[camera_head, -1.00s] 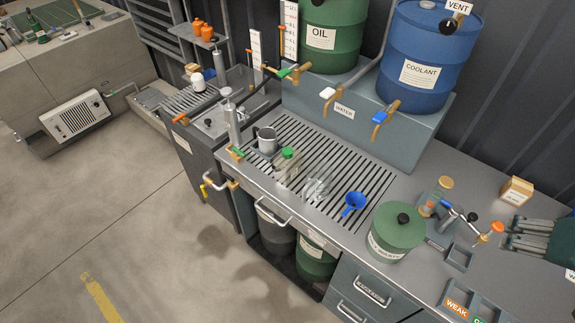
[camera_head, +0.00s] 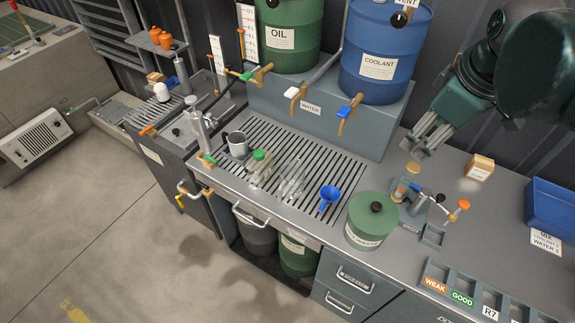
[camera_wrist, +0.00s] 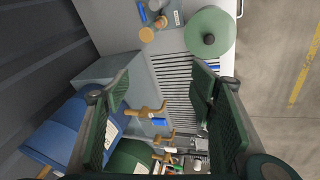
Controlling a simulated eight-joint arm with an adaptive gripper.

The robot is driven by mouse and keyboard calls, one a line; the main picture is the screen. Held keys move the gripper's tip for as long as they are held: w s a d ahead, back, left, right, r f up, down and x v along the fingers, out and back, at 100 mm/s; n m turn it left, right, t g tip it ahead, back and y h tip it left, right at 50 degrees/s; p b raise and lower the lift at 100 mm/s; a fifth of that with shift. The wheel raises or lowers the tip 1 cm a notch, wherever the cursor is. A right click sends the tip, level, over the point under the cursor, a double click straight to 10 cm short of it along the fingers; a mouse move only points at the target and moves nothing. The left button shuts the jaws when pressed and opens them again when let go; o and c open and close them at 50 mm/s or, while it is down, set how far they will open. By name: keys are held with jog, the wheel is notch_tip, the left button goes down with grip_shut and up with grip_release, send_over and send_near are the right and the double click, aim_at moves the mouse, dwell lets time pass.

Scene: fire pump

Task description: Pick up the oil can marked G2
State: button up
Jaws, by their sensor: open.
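No G2 mark is legible in either view, so I cannot tell which item is the oil can. Two small orange containers (camera_head: 161,38) stand on a shelf at the upper left, and a white-topped container (camera_head: 162,92) stands below them. A grey metal mug (camera_head: 237,145), a clear bottle with a green cap (camera_head: 260,165) and a clear vessel (camera_head: 292,180) stand on the slatted drain grate. My gripper (camera_head: 424,140) is above the back of the bench, right of the blue drum. In the wrist view my gripper (camera_wrist: 163,115) has its fingers spread with nothing held between them.
The green OIL drum (camera_head: 289,30) and blue COOLANT drum (camera_head: 375,55) stand behind the grate, with taps projecting forward. A blue funnel (camera_head: 329,197), a green lidded canister (camera_head: 370,222), a small fixture (camera_head: 425,203) and labelled slots (camera_head: 470,285) occupy the bench.

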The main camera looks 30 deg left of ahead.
jog(key=w+a+n+g, duration=0.1)
jog(key=w+a+n, duration=0.1)
jog(key=a+n, duration=0.65)
jog(key=n+g+h+p, duration=0.2)
jog(key=n+g, duration=0.1)
jog(key=n, duration=0.9)
send_over(258, 154)
notch_tip(258, 154, down, 7)
jog(key=shift+n, duration=0.25)
notch_tip(258, 154, down, 22)
jog(key=shift+f, duration=0.65)
jog(key=shift+f, duration=1.3)
